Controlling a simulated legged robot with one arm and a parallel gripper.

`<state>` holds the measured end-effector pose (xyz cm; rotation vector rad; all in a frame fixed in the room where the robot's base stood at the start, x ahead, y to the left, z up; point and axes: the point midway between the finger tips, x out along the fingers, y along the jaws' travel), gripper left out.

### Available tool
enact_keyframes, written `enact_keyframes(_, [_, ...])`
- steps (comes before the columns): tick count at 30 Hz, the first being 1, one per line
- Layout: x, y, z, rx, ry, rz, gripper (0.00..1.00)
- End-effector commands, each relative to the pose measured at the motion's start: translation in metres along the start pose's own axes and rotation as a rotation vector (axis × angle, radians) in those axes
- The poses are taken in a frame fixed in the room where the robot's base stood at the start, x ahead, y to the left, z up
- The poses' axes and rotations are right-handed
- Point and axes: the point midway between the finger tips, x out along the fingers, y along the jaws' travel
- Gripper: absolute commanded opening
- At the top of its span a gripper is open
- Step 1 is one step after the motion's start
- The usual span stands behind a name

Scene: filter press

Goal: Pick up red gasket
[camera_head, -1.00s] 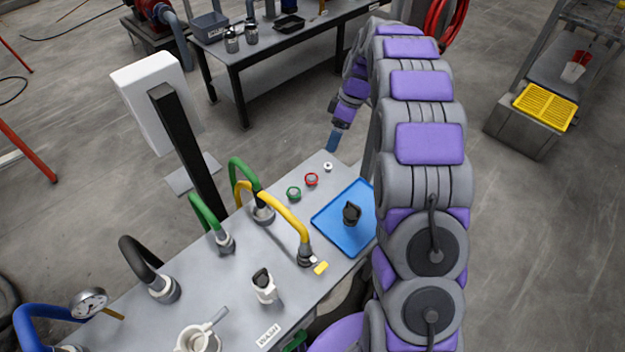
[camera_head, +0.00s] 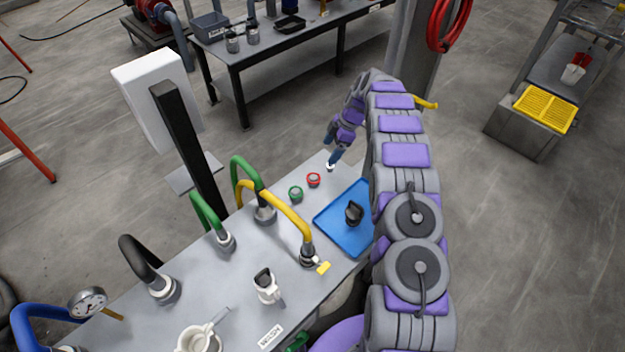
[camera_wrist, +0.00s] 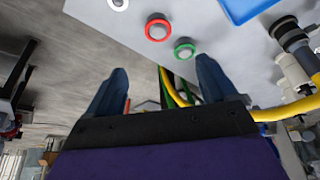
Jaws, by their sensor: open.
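The red gasket (camera_head: 313,180) is a small ring on the grey table near its far end, with a pale fitting in its middle. It also shows in the wrist view (camera_wrist: 158,27), above and ahead of the space between the fingers. The similar green gasket (camera_head: 296,193) lies just beside it, and in the wrist view (camera_wrist: 184,48) it is nearer the right finger. My gripper (camera_head: 330,166) is over the far end of the table, right of the red gasket and close to a white fitting. In the wrist view my gripper (camera_wrist: 160,82) is open and empty, its fingers wide apart.
A blue tray (camera_head: 335,220) with a black part (camera_head: 354,212) lies right of the gaskets. Yellow (camera_head: 286,212) and green (camera_head: 244,172) hoses arch up from the table to the left and front. The white fitting (camera_wrist: 118,4) is bare on the table.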

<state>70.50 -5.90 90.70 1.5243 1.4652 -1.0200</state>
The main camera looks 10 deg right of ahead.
Motion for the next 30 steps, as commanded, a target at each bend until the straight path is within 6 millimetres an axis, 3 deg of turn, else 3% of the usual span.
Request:
enact_keyframes(12, [0.081, 0.000, 0.004, 0.001, 0.006, -0.001, 0.85])
enact_keyframes(20, [0.098, 0.000, 0.001, 0.000, 0.003, -0.001, 0.85])
enact_keyframes(30, [0.140, 0.002, 0.000, 0.001, 0.003, 0.000, 0.85])
